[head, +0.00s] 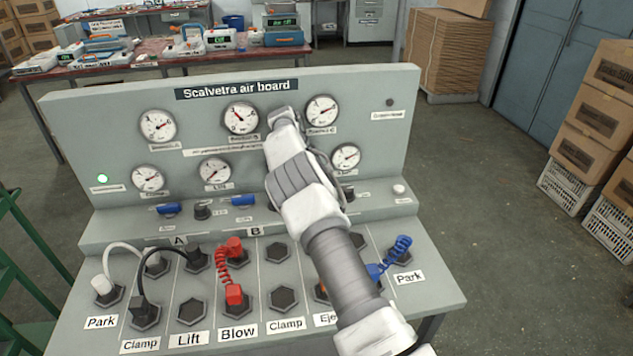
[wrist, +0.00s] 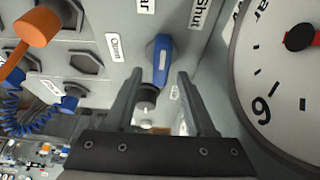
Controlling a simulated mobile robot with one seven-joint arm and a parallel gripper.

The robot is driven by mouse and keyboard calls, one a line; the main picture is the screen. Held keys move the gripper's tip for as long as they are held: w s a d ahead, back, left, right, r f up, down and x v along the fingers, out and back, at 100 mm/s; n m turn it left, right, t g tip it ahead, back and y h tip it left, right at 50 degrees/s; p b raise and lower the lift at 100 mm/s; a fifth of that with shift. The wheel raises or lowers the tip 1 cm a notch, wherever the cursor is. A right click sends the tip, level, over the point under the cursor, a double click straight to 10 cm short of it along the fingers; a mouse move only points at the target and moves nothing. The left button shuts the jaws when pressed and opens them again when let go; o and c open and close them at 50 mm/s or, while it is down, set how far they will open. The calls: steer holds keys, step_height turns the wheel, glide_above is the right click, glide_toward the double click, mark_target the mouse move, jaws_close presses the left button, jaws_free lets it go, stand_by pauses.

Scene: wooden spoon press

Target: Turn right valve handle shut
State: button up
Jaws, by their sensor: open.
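The wrist view shows a blue valve handle (wrist: 162,58) on the grey panel, with a "Shut" label (wrist: 198,12) above right and an "Open" label (wrist: 115,47) to its left. The handle stands nearly upright in that picture. My gripper (wrist: 158,74) is open and empty. Its two fingers lie on either side of the handle's lower end; I cannot tell whether they touch it. In the head view my arm covers this part of the board and hides the handle and the fingertips.
A black knob (wrist: 147,98) sits just below the handle in the wrist view, and a large gauge (wrist: 285,70) is close on the right. In the head view, two other blue handles (head: 168,208) are left of my arm. A blue coiled hose (head: 398,250) is plugged in at right.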

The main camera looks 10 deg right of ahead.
steer(key=p+v, duration=0.8)
steer(key=v, duration=0.9)
steer(key=shift+a+r, duration=0.15)
